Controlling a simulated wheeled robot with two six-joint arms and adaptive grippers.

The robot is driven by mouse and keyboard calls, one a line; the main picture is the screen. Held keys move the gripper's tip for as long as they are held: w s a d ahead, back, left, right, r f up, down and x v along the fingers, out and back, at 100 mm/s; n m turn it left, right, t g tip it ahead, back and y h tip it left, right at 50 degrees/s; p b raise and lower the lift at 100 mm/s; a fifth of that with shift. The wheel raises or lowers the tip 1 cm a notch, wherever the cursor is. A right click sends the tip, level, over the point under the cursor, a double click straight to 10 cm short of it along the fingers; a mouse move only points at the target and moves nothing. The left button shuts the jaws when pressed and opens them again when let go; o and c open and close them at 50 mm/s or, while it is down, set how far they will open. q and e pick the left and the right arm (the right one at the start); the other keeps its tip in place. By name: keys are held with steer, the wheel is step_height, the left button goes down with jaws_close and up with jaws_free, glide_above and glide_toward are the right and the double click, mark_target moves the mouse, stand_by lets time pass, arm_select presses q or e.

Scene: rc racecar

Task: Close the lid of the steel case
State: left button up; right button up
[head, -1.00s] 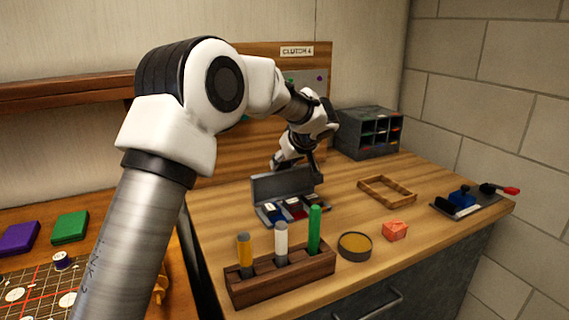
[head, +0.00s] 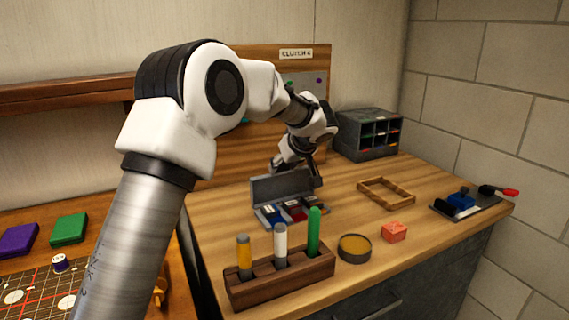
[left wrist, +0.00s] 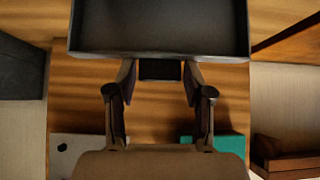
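The steel case (head: 283,187) stands on the wooden bench with its grey lid raised, at the back of the case. Coloured items lie in its compartments. My left gripper (head: 316,181) is at the lid's right end in the head view, partly hidden by the lid and my wrist. In the left wrist view, the left gripper (left wrist: 159,72) has its fingers apart, one on each side of a small dark tab (left wrist: 160,69) at the edge of the grey lid (left wrist: 160,30). Contact with the tab cannot be told. My right gripper is out of view.
A wooden rack (head: 281,276) with several tubes stands in front of the case. A round tin (head: 354,247), an orange block (head: 394,231) and a wooden frame (head: 386,193) lie to the right. A dark pigeonhole unit (head: 368,134) stands at the back.

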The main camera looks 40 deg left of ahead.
arm_select(q)
steer(key=shift+o, duration=0.5)
steer(key=shift+w, duration=0.1)
steer(key=shift+r, duration=0.1)
steer(key=shift+d+r, duration=0.2)
steer(key=shift+r, duration=0.05)
steer(key=v, duration=1.1)
steer(key=shift+d+f, duration=0.1)
steer(key=shift+d, duration=0.05)
